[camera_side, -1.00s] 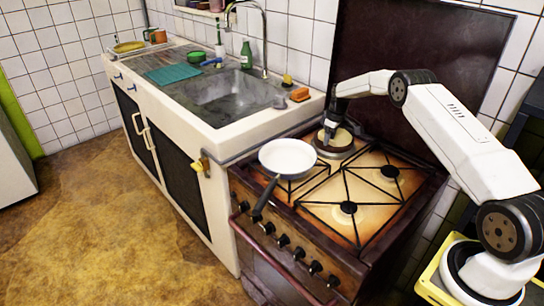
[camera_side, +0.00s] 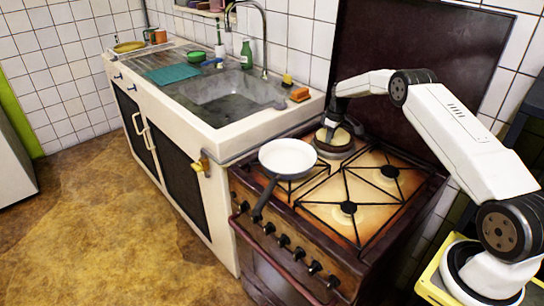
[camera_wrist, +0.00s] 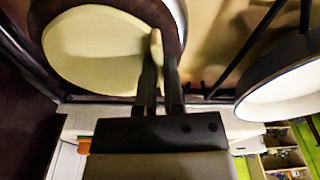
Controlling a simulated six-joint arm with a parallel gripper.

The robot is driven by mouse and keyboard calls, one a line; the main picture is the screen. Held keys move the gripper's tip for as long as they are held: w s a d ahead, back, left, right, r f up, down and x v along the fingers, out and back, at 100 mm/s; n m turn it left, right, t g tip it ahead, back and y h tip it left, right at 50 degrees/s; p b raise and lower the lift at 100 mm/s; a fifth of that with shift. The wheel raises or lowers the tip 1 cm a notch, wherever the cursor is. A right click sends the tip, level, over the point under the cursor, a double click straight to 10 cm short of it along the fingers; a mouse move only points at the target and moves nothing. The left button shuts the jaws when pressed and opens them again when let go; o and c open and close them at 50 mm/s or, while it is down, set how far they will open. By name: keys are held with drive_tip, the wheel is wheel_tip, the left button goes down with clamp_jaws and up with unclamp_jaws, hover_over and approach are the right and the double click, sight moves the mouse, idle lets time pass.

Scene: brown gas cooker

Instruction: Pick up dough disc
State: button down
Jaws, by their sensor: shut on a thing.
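The pale cream dough disc (camera_wrist: 85,50) lies in a dark brown round dish at the top left of the wrist view. In the side view the disc (camera_side: 343,138) shows only partly behind my gripper, at the back left of the cooker. My gripper (camera_wrist: 162,65) points down at the disc's edge, with its two dark fingers close together. A cream edge shows between and beside the fingertips, so the gripper is shut on the disc's rim. The exact contact is partly hidden by the fingers.
A white frying pan (camera_side: 287,157) stands on the front left burner, close to the dish (camera_side: 334,152). The right burners (camera_side: 348,207) are bare under the black grate. A dark raised lid (camera_side: 415,60) stands behind the cooker. A sink counter (camera_side: 225,95) is to the left.

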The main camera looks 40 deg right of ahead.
drive_tip(key=shift+r, duration=1.4)
drive_tip(key=shift+s+a+r, duration=0.15)
drive_tip(key=shift+s+r, duration=0.2)
drive_tip(key=shift+r, duration=0.25)
drive_tip(key=s+a+r, duration=0.2)
drive_tip(key=s+r, duration=0.2)
drive_tip(key=s, duration=0.2)
drive_tip(key=s+a+r, duration=0.3)
drive_tip(key=s+r, duration=0.2)
drive_tip(key=s, duration=0.1)
drive_tip(key=shift+a, duration=0.25)
